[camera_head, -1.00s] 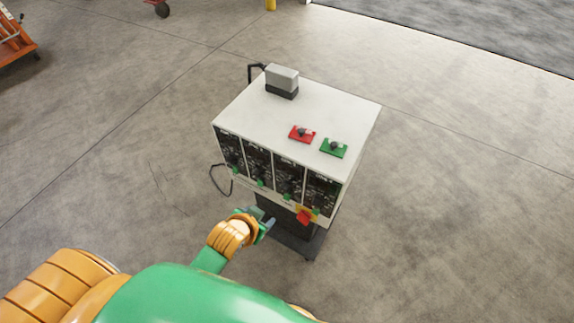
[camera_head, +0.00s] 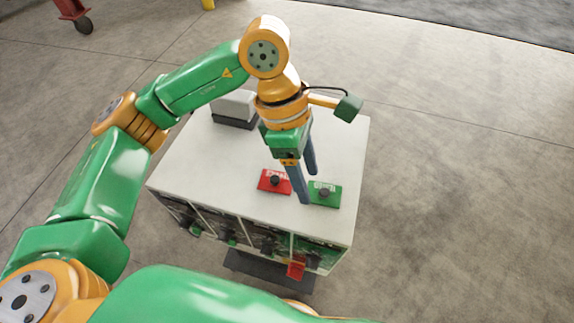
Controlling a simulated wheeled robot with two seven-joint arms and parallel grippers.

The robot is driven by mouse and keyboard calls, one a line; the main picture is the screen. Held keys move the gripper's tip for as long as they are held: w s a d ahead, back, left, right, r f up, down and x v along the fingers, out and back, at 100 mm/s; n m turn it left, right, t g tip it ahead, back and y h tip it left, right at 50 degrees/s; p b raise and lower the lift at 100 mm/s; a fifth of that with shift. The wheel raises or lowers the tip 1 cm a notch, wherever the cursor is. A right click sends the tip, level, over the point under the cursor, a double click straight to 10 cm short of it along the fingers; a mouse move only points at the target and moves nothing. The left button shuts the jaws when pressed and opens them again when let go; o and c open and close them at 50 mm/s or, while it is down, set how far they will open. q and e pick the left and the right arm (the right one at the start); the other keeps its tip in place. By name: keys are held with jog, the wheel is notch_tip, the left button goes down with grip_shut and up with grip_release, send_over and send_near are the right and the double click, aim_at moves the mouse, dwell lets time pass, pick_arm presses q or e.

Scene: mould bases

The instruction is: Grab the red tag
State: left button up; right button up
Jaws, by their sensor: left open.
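The red tag (camera_head: 275,182) lies flat on the white top of the cabinet (camera_head: 190,165), with a dark knob on it. The green tag (camera_head: 325,194) lies just to its right, also with a dark knob. My left gripper (camera_head: 309,188) reaches over the cabinet top from above, fingers pointing down. Its two dark fingers are apart with nothing between them that I can make out. The fingertips appear beside the red tag, between it and the green tag. Their height above the top is hard to tell. My right gripper is not in view.
The cabinet front has several dark panels and a red-orange piece (camera_head: 296,268). Open concrete floor (camera_head: 460,200) lies to the right.

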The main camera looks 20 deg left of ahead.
aim_at(275, 179)
pick_arm(q)
jog(key=a+f+y, duration=0.1)
jog(key=a, duration=0.1)
jog(key=w+a+f+t+y+p, duration=0.1)
jog(key=a, duration=0.1)
jog(key=a+f+y+p, duration=0.1)
jog(key=a, duration=0.1)
jog(key=shift+w+a+n, duration=0.15)
jog(key=shift+w+n, duration=0.25)
jog(key=f, duration=0.3)
jog(key=shift+w+a+p, duration=0.1)
jog(key=shift+w+p, duration=0.2)
jog(key=shift+w, duration=0.05)
jog(key=shift+s, duration=0.1)
grip_shut()
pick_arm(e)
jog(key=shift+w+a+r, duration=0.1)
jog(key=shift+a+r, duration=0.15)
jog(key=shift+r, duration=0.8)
